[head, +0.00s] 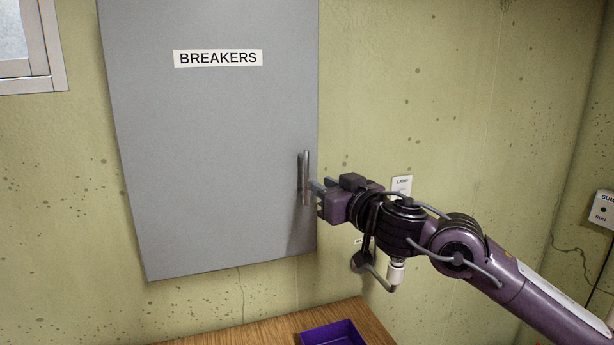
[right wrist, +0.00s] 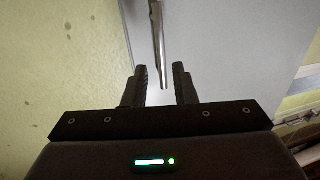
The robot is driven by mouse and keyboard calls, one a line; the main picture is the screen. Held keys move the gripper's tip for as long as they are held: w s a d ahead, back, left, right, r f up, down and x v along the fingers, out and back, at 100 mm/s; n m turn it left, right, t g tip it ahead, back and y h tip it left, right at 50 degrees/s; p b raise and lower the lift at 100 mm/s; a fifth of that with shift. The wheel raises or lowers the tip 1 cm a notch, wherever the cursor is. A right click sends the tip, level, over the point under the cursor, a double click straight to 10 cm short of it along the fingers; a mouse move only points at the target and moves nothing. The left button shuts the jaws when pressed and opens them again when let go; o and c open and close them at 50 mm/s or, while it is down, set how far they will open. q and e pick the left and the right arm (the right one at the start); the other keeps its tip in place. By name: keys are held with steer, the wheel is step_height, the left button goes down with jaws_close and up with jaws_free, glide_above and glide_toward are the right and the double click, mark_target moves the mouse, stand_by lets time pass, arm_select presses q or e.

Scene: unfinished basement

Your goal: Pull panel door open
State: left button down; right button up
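The grey panel door (head: 205,140) labelled BREAKERS is on the wall in the head view and looks closed. Its vertical metal bar handle (head: 306,177) is near the door's right edge. My right gripper (head: 314,191) is at the handle's lower part, coming from the right. In the right wrist view the two fingers (right wrist: 160,86) are apart, and the handle (right wrist: 160,45) hangs ahead of the gap between them. I cannot tell whether the fingers touch the handle. My left gripper is not in view.
A wooden surface (head: 270,325) with a purple tray (head: 334,334) is below the door. A LAMP plate (head: 402,184) is on the wall behind my right arm. A SUMP switch box (head: 603,208) is on the right wall. A window (head: 28,50) is at upper left.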

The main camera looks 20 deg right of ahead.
mark_target(308, 178)
steer(key=p+x, duration=0.2)
steer(key=x, duration=0.5)
steer(key=shift+a, duration=0.1)
jaws_close()
